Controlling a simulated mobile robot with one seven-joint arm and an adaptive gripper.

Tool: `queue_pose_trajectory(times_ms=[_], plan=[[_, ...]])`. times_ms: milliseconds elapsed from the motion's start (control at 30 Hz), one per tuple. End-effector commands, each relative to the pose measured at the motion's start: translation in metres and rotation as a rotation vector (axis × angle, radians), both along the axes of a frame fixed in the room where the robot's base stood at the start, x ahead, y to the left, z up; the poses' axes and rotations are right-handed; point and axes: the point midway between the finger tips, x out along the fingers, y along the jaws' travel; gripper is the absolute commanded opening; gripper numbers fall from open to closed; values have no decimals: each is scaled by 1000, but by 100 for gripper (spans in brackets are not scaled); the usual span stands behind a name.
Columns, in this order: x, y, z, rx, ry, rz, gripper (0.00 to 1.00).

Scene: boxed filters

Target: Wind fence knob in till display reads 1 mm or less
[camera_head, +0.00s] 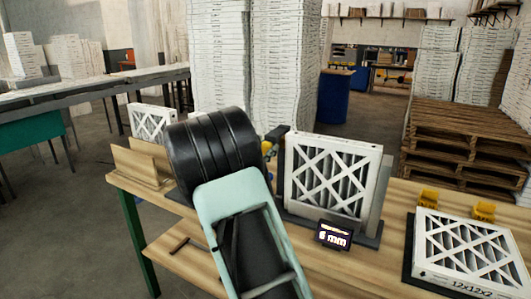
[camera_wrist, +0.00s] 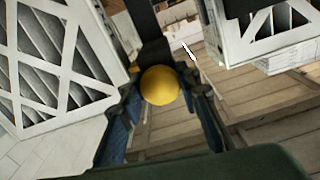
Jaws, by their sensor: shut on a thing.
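The yellow fence knob (camera_wrist: 161,85) sits between the fingers of my gripper (camera_wrist: 160,100) in the wrist view; the fingers are shut on it. In the head view my arm hides most of the gripper, and only a bit of yellow and blue (camera_head: 268,149) shows beside it, left of the fence. The small dark display (camera_head: 334,235) reads "6 mm". A white-framed filter (camera_head: 333,178) stands upright on a dark base behind the display, against a grey plate. The same filter shows large at left in the wrist view (camera_wrist: 60,60).
A filter marked 12x12x2 (camera_head: 470,250) lies flat at the bench's right, with two yellow blocks (camera_head: 427,198) behind it. Another filter (camera_head: 152,122) stands in a wooden holder (camera_head: 138,163) at left. Pallets and stacked boxes stand behind the bench.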

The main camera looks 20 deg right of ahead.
Motion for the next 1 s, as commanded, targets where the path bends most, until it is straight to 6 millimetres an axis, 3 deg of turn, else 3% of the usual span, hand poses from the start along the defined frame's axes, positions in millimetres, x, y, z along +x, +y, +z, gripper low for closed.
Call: queue_pose_trajectory(times_ms=[1000], plan=[[0,1,-3,513,-658,1,6]])
